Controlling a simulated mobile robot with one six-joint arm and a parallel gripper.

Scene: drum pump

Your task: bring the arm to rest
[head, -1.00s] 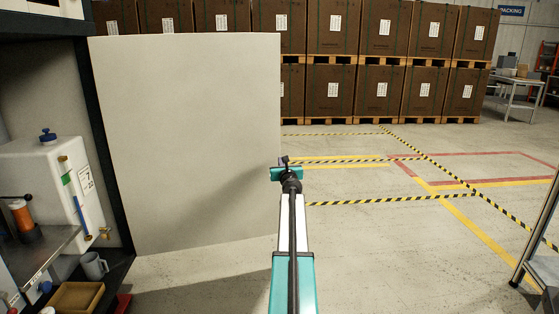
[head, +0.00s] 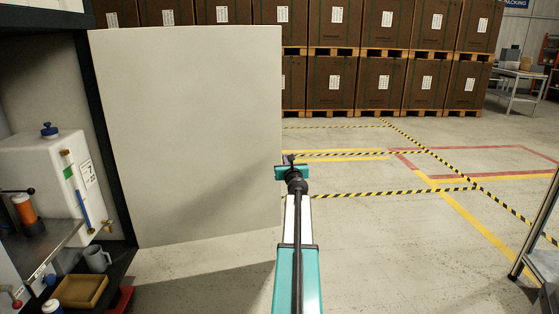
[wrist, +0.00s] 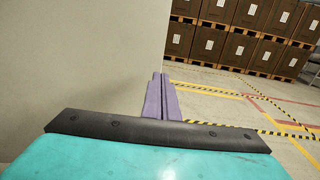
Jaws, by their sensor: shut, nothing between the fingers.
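My gripper shows in the wrist view (wrist: 161,98) as two purple fingers pressed together, with nothing between them. In the head view my gripper (head: 288,158) is small, at the far end of my outstretched teal and white arm, and mostly hidden behind the wrist. It is in the air by the right edge of a large pale panel (head: 190,130). I cannot tell the exact gap between the fingers and the panel. The panel also fills the left of the wrist view (wrist: 75,60).
At left are a white tank (head: 50,175), an orange-handled item (head: 27,212), a grey mug (head: 96,258) and a tan tray (head: 75,290). Stacked brown crates (head: 385,80) line the back. A metal rack (head: 540,235) stands at right. The taped floor between is clear.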

